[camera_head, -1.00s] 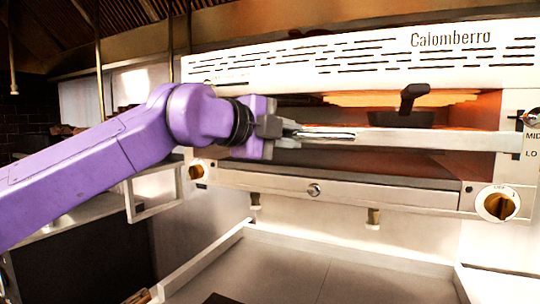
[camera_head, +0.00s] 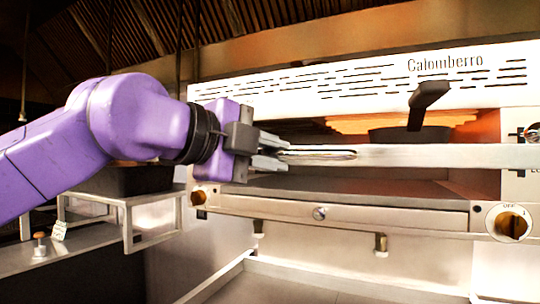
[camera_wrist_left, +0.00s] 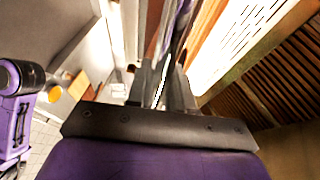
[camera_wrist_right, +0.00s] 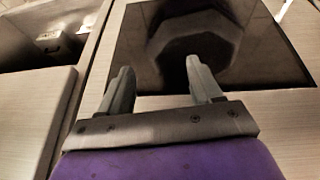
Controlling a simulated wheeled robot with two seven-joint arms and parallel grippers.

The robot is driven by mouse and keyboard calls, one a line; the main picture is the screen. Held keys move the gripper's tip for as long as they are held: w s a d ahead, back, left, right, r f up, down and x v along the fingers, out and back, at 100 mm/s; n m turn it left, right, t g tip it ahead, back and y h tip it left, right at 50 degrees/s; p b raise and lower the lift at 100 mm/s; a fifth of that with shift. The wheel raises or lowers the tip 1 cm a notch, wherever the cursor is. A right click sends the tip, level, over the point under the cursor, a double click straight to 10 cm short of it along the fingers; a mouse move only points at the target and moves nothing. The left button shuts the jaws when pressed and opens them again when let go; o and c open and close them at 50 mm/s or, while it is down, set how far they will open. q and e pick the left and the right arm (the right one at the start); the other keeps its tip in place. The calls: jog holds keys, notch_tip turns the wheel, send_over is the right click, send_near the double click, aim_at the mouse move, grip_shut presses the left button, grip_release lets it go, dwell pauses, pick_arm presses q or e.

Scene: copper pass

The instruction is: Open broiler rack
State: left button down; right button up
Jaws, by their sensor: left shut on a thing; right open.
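The broiler (camera_head: 380,83) is a steel unit with a slotted white top panel lettered "Calomberro" and an orange glow inside. Its rack has a long steel front bar (camera_head: 430,156), which stands out in front of the opening. A dark pan with a raised black handle (camera_head: 425,100) sits behind the bar. My left gripper (camera_head: 275,152) is shut on the bar's left part; its fingers also show in the left wrist view (camera_wrist_left: 162,85). My right gripper (camera_wrist_right: 158,75) is open and empty above a dark square panel, seen only in the right wrist view.
Below the rack are a steel lower panel (camera_head: 345,202) and a control knob (camera_head: 510,223) at right. A steel counter (camera_head: 300,290) lies underneath, mostly bare. A metal stand (camera_head: 130,210) is at left. The dark panel (camera_wrist_right: 265,65) under my right gripper is flat.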

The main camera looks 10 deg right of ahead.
pick_arm(q)
jog(key=c, duration=1.1)
grip_release()
jog(key=shift+a, duration=0.1)
jog(key=shift+s+a, duration=0.15)
jog(key=shift+a, duration=0.2)
jog(key=b+v, duration=0.3)
jog(key=v, duration=0.6)
jog(key=shift+s+a+r, duration=0.2)
jog(key=shift+a, duration=0.1)
